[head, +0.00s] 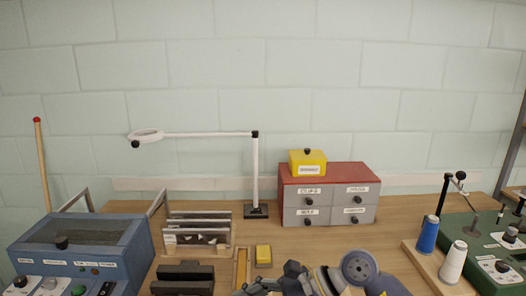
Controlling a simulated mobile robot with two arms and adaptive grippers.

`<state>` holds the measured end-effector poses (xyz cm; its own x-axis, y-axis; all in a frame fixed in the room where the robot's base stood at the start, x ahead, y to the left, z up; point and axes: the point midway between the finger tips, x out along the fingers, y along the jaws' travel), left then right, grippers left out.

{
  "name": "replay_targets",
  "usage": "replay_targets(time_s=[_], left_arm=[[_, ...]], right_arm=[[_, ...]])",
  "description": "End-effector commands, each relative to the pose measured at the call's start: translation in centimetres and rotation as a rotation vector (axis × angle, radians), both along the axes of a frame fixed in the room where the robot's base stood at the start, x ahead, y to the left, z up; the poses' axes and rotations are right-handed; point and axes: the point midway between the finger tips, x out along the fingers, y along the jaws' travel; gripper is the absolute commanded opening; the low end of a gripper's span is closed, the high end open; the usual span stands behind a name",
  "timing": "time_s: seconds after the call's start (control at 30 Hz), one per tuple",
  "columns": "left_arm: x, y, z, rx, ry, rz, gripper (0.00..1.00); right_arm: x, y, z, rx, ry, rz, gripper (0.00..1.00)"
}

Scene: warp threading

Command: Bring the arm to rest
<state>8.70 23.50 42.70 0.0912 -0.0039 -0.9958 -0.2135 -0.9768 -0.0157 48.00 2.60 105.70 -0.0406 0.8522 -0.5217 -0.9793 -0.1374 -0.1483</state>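One of my arms, apparently the right, comes in at the bottom edge, right of centre. Its round grey-blue joint (358,268) shows, and its dark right gripper (257,288) points left, low over the front of the wooden table (340,246). The frame's lower edge cuts off part of the gripper, so its fingers and anything between them cannot be made out. My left gripper is not in view.
A small yellow block (263,255) lies just behind the gripper. A rack of upright plates (198,238) and a blue machine (82,250) stand left. A red-topped drawer unit (328,195), lamp (255,175), thread spools (428,234) and green machine (480,245) surround the table.

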Motion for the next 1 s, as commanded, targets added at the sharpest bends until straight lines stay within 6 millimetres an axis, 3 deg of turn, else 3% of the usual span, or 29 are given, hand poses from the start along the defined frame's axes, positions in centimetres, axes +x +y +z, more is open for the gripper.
replay_targets(time_s=[0.03, 0.1, 0.23, 0.4, 0.5, 0.57, 0.67, 0.8, 0.93, 0.97, 1.0], left_arm=[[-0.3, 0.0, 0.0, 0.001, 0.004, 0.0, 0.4], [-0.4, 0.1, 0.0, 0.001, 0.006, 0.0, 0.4], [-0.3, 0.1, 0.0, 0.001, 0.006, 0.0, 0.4], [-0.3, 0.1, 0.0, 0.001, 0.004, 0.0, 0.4], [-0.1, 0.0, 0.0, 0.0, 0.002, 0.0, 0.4], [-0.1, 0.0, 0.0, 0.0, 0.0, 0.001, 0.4], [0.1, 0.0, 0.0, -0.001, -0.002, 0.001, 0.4], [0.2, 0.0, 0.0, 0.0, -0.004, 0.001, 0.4], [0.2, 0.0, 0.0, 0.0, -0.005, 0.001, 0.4], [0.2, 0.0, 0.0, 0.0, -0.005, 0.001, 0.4], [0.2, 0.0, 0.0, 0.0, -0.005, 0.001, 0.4]], right_arm=[[-0.8, 1.8, 1.6, 0.13, 0.055, -0.039, 0.71], [-1.2, 3.4, 4.6, 0.321, 0.147, -0.113, 0.71], [-0.7, 3.9, 10.2, 0.664, 0.352, -0.267, 0.71], [2.0, 0.1, 15.0, 1.081, 0.676, -0.494, 0.71], [4.1, -3.9, 15.6, 1.308, 0.886, -0.644, 0.71], [5.2, -6.6, 14.9, 1.436, 1.016, -0.74, 0.71], [6.6, -11.2, 12.3, 1.636, 1.242, -0.911, 0.71], [6.7, -17.1, 5.9, 1.888, 1.556, -1.177, 0.71], [4.1, -21.3, -1.8, 2.084, 1.837, -1.464, 0.71], [3.1, -22.0, -3.7, -1.996, -1.788, 1.449, 0.71], [1.6, -22.8, -6.0, -1.883, -1.72, 1.423, 0.71]])
